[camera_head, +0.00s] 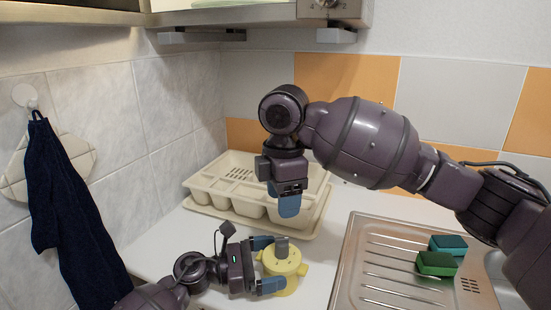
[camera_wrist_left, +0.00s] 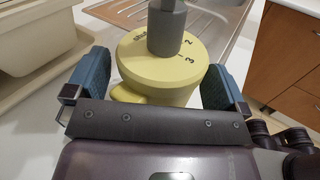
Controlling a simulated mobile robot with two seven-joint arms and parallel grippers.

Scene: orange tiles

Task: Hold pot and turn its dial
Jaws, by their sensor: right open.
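The yellow pot (camera_head: 285,262), with a flat round top and a grey dial knob (camera_head: 281,246), stands on the white counter. In the left wrist view the pot's top (camera_wrist_left: 150,62) bears numbers, and the knob (camera_wrist_left: 167,25) rises from it. My left gripper (camera_head: 266,264) has its blue fingers on two sides of the pot, also in the left wrist view (camera_wrist_left: 156,80). They are close to its sides; I cannot tell whether they press on it. My right gripper (camera_head: 288,200) is open and empty, pointing down above and behind the pot.
A beige dish tray (camera_head: 197,187) stands behind the pot. A steel drainboard (camera_head: 372,262) lies to the right, with two green sponges (camera_head: 436,263) (camera_head: 448,243). A dark towel (camera_head: 62,205) hangs on the left wall.

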